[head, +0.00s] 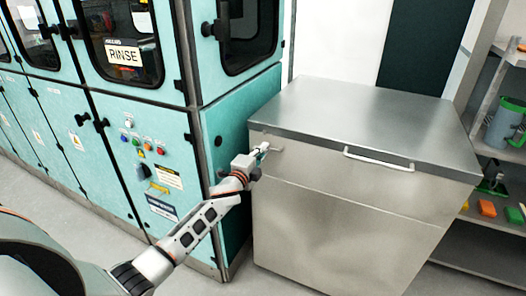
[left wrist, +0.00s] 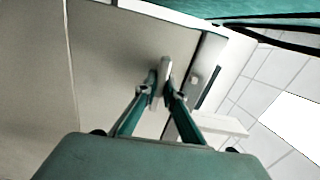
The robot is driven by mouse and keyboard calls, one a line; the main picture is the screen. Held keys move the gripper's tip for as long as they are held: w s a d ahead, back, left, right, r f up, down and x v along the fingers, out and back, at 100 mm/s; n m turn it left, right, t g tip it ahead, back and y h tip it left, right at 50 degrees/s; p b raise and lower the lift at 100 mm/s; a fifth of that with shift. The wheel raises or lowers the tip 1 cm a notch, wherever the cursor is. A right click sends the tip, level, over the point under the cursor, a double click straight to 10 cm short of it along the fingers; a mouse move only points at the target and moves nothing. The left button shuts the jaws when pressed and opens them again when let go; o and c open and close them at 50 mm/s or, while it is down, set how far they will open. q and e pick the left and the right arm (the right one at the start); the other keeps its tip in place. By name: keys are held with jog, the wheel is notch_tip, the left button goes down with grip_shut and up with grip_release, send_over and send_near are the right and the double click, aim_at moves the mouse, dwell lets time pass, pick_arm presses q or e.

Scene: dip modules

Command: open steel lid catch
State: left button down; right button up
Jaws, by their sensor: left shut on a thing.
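The steel chest (head: 345,220) stands right of the teal machine, with its flat steel lid (head: 370,112) down on top. My left gripper (head: 262,151) is at the upper left of the chest's front, just below the lid edge. In the left wrist view its two fingers are shut on the small pale lid catch (left wrist: 162,78), which sticks out between the fingertips. In the head view the gripper mostly hides the catch. My right gripper is not in view.
A white bar handle (head: 378,159) runs along the front of the lid. The teal rinse machine (head: 150,150) stands close on the left of my left arm. Shelves (head: 490,245) with a bucket (head: 503,125) and coloured blocks are on the right. The floor before the chest looks clear.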

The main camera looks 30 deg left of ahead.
pick_arm(q)
jog(key=c, duration=2.1)
grip_release()
jog(key=shift+c, duration=0.2)
jog(key=s, duration=1.2)
jog(key=shift+f, duration=0.1)
jog(key=s+d+f+n+g+h, duration=0.1)
jog(key=s+d+f+n, duration=0.3)
jog(key=s+f, duration=0.4)
jog(key=s+d+f+n+g, duration=0.4)
jog(key=s+d+f, duration=0.2)
jog(key=s, duration=0.7)
jog(key=s+d+f+n+g+h, duration=0.1)
jog(key=s+d+f+n, duration=0.4)
jog(key=s+f, duration=0.5)
jog(key=shift+s+d+f+g+h, duration=0.3)
jog(key=shift+s+d+f+g, duration=0.1)
jog(key=shift+f+g, duration=0.25)
